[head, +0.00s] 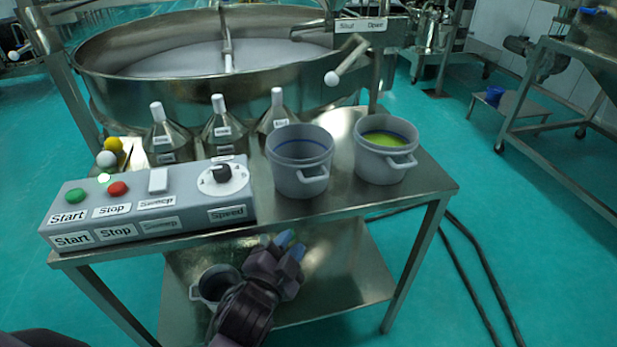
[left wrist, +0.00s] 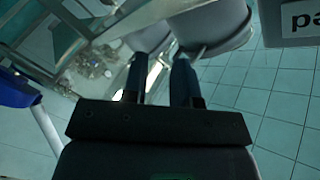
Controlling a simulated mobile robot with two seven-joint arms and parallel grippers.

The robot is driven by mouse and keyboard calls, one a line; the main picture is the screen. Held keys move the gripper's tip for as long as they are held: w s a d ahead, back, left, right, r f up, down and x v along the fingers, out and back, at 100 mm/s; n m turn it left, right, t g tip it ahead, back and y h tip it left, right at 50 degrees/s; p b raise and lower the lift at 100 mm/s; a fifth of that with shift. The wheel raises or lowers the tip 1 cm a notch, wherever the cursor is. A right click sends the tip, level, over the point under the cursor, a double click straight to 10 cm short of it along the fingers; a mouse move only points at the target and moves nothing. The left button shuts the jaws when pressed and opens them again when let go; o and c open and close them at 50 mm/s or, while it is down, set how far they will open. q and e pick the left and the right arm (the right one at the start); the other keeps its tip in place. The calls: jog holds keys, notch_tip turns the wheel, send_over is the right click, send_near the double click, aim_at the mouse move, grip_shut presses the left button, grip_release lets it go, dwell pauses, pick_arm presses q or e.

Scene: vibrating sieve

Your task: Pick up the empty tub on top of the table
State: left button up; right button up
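The empty grey tub (head: 301,182) stands upright on the metal table (head: 345,203), near its front edge, with its handle facing forward. A similar tub (head: 384,165) holding yellow-green material stands to its right. My left gripper (head: 291,245) is in front of the table and below the empty tub, with blue fingertips. In the left wrist view, its two fingers (left wrist: 160,62) are apart, and nothing is clearly held between them. Two grey tubs show beyond them, the larger (left wrist: 215,25) close to the right finger. My right gripper is not visible.
A control box (head: 150,205) with buttons and a knob occupies the table's left side. Several metal funnels (head: 222,128) stand behind, before the large round sieve (head: 190,85). Another tub (head: 212,287) sits on the lower shelf (head: 345,275). Floor at right is mostly clear except for cables (head: 470,255).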

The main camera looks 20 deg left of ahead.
aim_at(316, 178)
pick_arm(q)
jog(key=w+r+m+t, duration=0.1)
jog(key=w+r+m, duration=0.1)
jog(key=m, duration=0.1)
jog(key=w+d+r+m, duration=0.1)
jog(key=w+r+m, duration=0.1)
jog(key=m, duration=0.1)
jog(key=w+r+m+t+b, duration=0.1)
jog(key=w+r+m, duration=0.1)
jog(key=r+m, duration=0.1)
jog(key=shift+w+d+t+y, duration=0.25)
jog(key=shift+d+t+y, duration=0.05)
jog(key=shift+d, duration=0.1)
jog(key=shift+w+a+r, duration=0.15)
jog(key=shift+w, duration=1.25)
jog(key=shift+w+a+r, duration=0.1)
jog(key=shift+w, duration=1.25)
grip_shut()
